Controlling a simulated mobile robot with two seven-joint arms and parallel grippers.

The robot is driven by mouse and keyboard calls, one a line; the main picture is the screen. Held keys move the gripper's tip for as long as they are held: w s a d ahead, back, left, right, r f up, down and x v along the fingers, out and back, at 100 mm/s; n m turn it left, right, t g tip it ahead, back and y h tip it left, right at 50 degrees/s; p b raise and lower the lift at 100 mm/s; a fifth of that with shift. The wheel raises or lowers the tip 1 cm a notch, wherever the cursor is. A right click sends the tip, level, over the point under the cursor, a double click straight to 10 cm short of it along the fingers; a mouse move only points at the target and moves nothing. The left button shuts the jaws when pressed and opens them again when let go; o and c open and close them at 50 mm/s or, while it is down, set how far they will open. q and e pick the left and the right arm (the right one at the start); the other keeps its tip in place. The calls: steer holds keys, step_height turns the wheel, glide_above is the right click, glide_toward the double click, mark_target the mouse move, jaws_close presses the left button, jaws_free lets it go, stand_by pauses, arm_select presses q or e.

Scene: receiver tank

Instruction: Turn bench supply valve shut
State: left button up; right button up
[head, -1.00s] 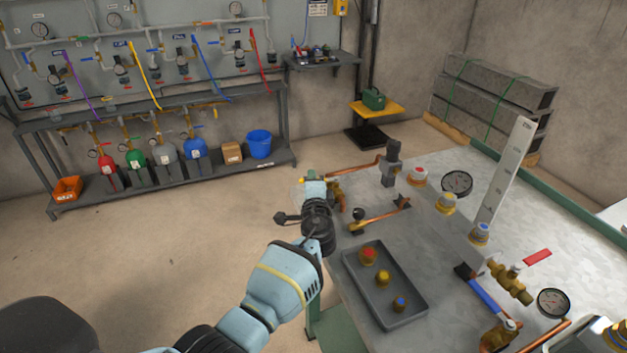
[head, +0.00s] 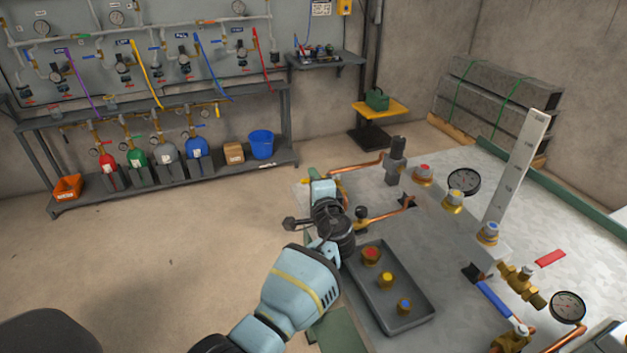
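My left gripper (head: 322,189) is at the near-left edge of the grey bench (head: 455,245), seen from behind. Its wrist hides most of a brass fitting there, where a copper pipe (head: 358,168) starts; a small yellow tip shows left of the gripper. I cannot tell whether the fingers touch the fitting or are shut. On the bench's right side are a brass valve with a red lever (head: 550,258) and a blue-handled valve (head: 496,300). Which one is the bench supply valve is not readable. My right gripper is not in view.
A dark tray (head: 421,318) with red, yellow and blue-marked brass caps lies just right of my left wrist. Gauges (head: 463,182), capped fittings and an upright scale (head: 517,165) stand on the bench. Open floor (head: 150,260) lies left, before a rack of cylinders (head: 168,160).

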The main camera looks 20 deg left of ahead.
arm_select(q)
steer(key=shift+o, duration=1)
steer(key=shift+v, duration=3.9)
